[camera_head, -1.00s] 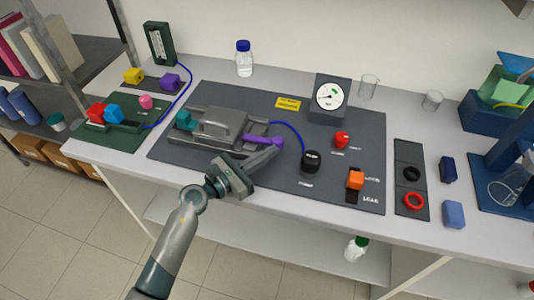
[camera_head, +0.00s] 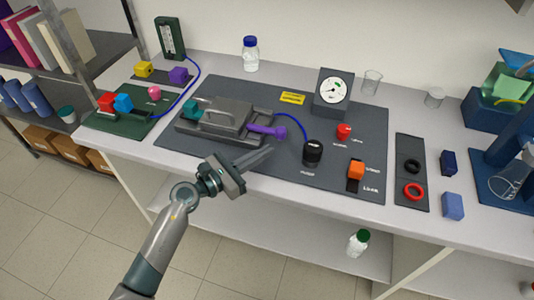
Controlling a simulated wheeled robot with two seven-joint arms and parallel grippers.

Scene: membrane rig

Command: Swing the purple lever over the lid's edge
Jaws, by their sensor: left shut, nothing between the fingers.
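The purple lever (camera_head: 267,131) sticks out to the right from the right end of the grey lid (camera_head: 222,117), its knob over the dark board. The lid has a raised handle and sits in a grey rig on the board. A teal lever (camera_head: 190,108) is at the lid's left end. My left gripper (camera_head: 270,150) is shut and empty, its fingertips just in front of and below the purple lever, apart from it in the picture. My right gripper is not in view.
A black knob (camera_head: 312,152), a red knob (camera_head: 344,131), an orange switch (camera_head: 356,169) and a gauge (camera_head: 332,92) stand on the board to the right. A blue cable runs behind the purple lever. A green panel (camera_head: 118,122) lies at left.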

